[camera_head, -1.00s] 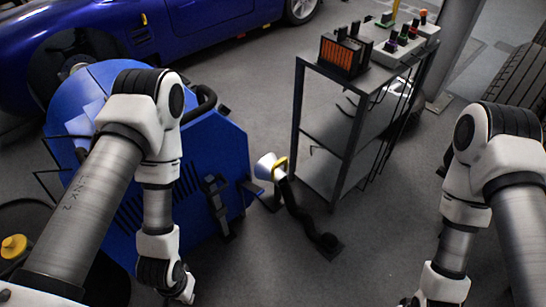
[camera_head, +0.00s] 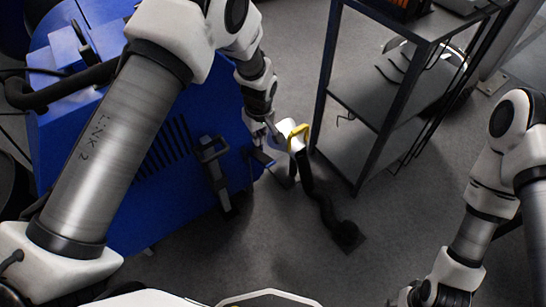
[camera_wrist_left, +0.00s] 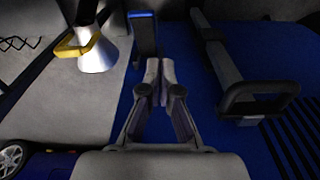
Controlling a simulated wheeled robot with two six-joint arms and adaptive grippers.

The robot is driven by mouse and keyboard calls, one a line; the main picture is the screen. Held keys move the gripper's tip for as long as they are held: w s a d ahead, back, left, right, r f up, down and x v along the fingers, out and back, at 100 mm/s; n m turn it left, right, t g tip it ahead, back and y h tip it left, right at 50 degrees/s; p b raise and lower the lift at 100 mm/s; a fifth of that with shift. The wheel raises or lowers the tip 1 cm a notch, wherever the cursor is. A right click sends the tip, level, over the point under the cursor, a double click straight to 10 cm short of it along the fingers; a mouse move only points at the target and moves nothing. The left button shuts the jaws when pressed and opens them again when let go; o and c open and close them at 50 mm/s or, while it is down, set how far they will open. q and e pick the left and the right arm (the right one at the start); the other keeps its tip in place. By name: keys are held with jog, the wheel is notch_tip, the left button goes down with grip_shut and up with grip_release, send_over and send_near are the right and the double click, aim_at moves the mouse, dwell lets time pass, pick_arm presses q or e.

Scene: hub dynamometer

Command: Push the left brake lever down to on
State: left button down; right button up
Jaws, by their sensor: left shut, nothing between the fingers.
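Two levers are on the blue dynamometer housing (camera_head: 95,190). One is black with a loop handle (camera_head: 212,155), also in the left wrist view (camera_wrist_left: 262,98) at right. The other is a dark bar with a blue tip (camera_head: 263,159), standing just beyond my fingertips in the left wrist view (camera_wrist_left: 144,38). I cannot tell for certain which is the left brake lever. My left gripper (camera_head: 274,136) is shut and empty, close by the blue-tipped lever; contact is unclear. Its fingers show in the left wrist view (camera_wrist_left: 160,72). My right gripper (camera_head: 402,298) is at the bottom edge, mostly cut off.
A white nozzle (camera_head: 288,134) with a yellow handle (camera_head: 299,137) on a black hose (camera_head: 322,205) stands right beside my left gripper. A dark metal cart (camera_head: 345,100) stands behind it. Grey floor is free between the hose and my right arm.

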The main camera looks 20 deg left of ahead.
pick_arm(q)
jog(key=w+r+n, duration=0.1)
jog(key=w+r, duration=0.1)
jog(key=w, duration=0.1)
jog(key=b, duration=0.3)
send_over(266, 161)
jog(key=w+a, duration=0.1)
notch_tip(266, 161, down, 10)
jog(key=shift+a+f, duration=0.1)
jog(key=shift+f, duration=0.1)
jog(key=shift+s+d+f, duration=0.2)
jog(key=shift+d+f, duration=0.05)
jog(key=shift+f, duration=0.35)
jog(key=shift+s+d+f, duration=0.15)
jog(key=shift+d+f, duration=0.05)
jog(key=shift+f, duration=0.35)
jog(key=shift+s+d+f, duration=0.15)
jog(key=shift+d+f, duration=0.05)
jog(key=shift+f, duration=0.3)
pick_arm(e)
jog(key=f, duration=0.4)
jog(key=shift+w+f, duration=0.35)
jog(key=shift+f, duration=0.05)
